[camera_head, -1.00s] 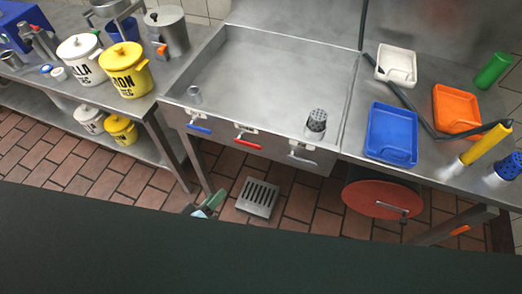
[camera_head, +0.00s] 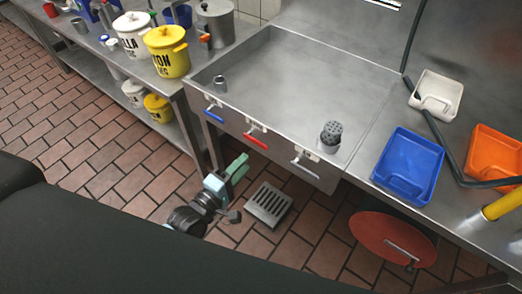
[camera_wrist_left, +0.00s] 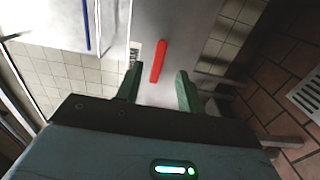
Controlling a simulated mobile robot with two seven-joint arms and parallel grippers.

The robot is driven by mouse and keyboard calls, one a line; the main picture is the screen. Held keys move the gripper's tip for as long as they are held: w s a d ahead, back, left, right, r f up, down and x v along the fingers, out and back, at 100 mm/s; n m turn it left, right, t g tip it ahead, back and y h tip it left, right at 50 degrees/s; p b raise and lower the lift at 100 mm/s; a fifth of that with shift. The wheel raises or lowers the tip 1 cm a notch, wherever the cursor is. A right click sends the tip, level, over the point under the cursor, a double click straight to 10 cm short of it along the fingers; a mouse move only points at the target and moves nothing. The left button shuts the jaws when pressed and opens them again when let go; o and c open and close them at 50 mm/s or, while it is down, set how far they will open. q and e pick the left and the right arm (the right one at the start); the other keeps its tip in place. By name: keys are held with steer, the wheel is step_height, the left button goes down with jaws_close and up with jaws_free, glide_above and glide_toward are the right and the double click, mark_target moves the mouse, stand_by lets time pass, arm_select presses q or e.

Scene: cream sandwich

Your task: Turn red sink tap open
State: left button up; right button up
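The red tap handle (camera_head: 256,141) sits on the front panel of the steel sink (camera_head: 310,75), between a blue handle (camera_head: 213,115) and a white handle (camera_head: 305,169). My left gripper (camera_head: 237,168), with green fingers, is in front of and below the red handle, apart from it. In the left wrist view the gripper (camera_wrist_left: 158,88) is open, with its two green fingers spread. The red handle (camera_wrist_left: 158,61) shows beyond and between the fingertips, and nothing is held. My right gripper is not in view.
A floor drain grate (camera_head: 269,204) lies below the sink. A round red lid (camera_head: 392,240) hangs under the right counter. Yellow (camera_head: 168,52) and white (camera_head: 133,38) pots stand on the left table. Blue (camera_head: 408,165) and white (camera_head: 436,96) trays lie on the right counter.

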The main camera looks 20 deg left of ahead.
mark_target(260, 145)
arm_select(q)
steer(key=shift+w, duration=0.15)
steer(key=shift+x, duration=3.8)
steer(key=shift+c, duration=0.5)
jaws_close()
